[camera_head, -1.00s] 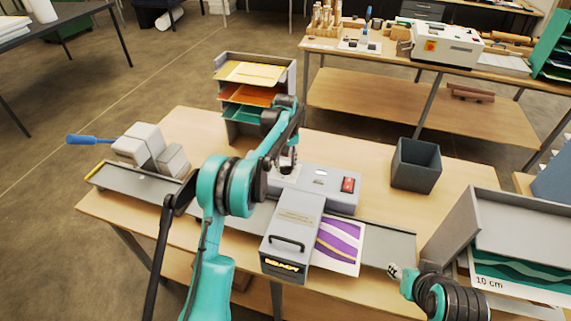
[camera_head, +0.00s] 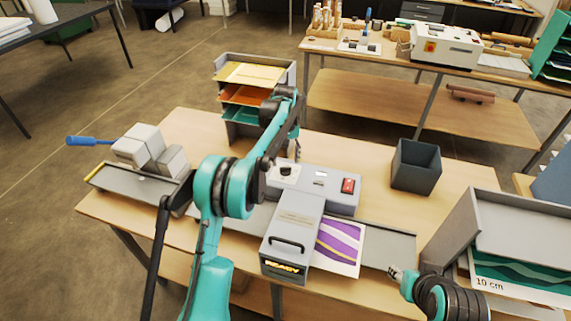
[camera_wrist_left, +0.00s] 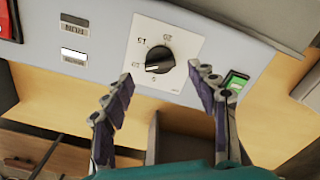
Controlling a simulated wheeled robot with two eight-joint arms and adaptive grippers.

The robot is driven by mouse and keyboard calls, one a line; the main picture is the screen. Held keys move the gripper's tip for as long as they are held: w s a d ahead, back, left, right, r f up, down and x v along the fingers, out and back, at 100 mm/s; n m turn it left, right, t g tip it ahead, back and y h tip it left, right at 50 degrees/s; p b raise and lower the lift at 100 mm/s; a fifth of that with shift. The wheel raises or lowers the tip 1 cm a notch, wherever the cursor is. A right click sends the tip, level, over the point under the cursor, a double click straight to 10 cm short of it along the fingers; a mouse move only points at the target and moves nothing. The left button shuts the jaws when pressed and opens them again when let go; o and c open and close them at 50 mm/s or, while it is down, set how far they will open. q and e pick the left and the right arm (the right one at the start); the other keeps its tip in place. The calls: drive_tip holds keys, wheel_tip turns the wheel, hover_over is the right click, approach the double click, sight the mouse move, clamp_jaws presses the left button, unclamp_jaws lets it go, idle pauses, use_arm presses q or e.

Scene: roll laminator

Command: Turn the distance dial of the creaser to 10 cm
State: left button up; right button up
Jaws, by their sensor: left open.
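The creaser (camera_head: 310,185) is a grey machine on the wooden table. Its distance dial (camera_head: 287,172) is a black knob on a white plate. In the left wrist view the dial (camera_wrist_left: 160,60) appears rotated, with numbers around it; its pointer seems to face left, but the exact setting is unclear. My left gripper (camera_head: 294,150) is just behind the dial in the head view, apart from it. In the wrist view its open, empty fingers (camera_wrist_left: 160,74) sit below and to either side of the knob. My right gripper (camera_head: 396,272) is at the table's front right; its jaw state is unclear.
A red switch (camera_head: 348,185) sits right of the dial. A purple-patterned sheet (camera_head: 338,245) lies by the creaser. A letter tray (camera_head: 222,75) stands behind, a dark bin (camera_head: 415,165) at right. A sheet labelled "10 cm" (camera_head: 520,275) lies in the right rack.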

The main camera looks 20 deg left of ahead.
sight(285, 168)
use_arm(q)
wheel_tip(285, 168, up, 9)
drive_tip(key=shift+f, duration=0.15)
drive_tip(key=shift+s+f, duration=0.1)
drive_tip(key=shift+f, duration=0.05)
idle(0.4)
